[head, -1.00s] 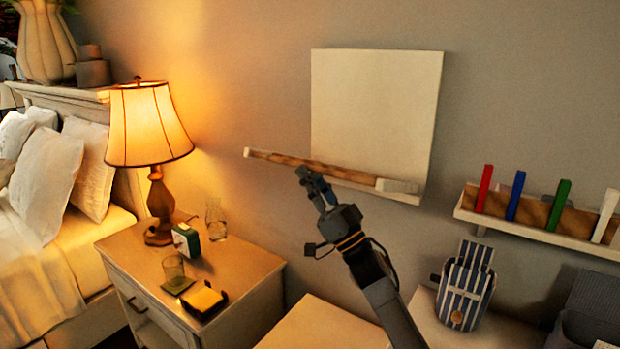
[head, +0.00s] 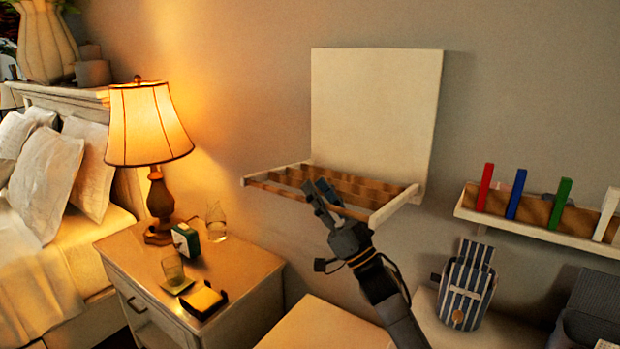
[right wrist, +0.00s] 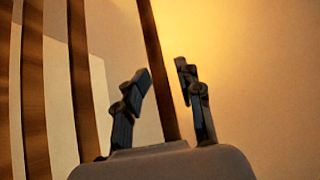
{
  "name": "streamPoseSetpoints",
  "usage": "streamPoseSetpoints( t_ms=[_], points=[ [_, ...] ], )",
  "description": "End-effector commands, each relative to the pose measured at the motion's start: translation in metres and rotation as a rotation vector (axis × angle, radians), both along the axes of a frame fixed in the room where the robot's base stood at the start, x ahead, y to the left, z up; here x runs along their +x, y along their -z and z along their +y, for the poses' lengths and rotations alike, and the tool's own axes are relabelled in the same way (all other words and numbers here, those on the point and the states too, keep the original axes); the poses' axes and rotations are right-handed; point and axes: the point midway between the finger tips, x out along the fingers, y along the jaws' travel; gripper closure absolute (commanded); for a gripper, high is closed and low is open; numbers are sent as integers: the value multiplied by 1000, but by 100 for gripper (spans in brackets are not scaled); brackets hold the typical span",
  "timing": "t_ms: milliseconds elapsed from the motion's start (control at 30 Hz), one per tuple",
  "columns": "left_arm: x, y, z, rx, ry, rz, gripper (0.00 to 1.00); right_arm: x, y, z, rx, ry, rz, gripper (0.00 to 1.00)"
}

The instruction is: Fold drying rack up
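The drying rack is a cream wall panel (head: 376,110) with a fold-out frame of wooden bars (head: 285,187) hinged near its lower edge. The frame sticks out from the wall, its bars visible from above. My right gripper (head: 322,188) is at the front edge of the frame, near the middle of the front bar. In the right wrist view my right gripper (right wrist: 161,75) has its two fingers apart. A wooden bar (right wrist: 153,45) shows between them with gaps on both sides. More bars (right wrist: 82,80) lie to the left. My left gripper is not in view.
A lit lamp (head: 149,128) stands on the nightstand (head: 245,262) at left, with a glass and small items. A wall shelf (head: 540,232) with coloured pegs is at right. A striped holder (head: 466,287) stands below it. Open air lies before the rack.

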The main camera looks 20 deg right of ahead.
Motion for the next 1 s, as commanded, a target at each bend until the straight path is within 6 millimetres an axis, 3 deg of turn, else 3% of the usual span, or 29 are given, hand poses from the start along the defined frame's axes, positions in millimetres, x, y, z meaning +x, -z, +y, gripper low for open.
streamPoseSetpoints(
  t_ms=[1000],
  points=[
    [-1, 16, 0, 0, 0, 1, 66, -46, 50, -24, -1, -1, -1, 64]
  ],
)
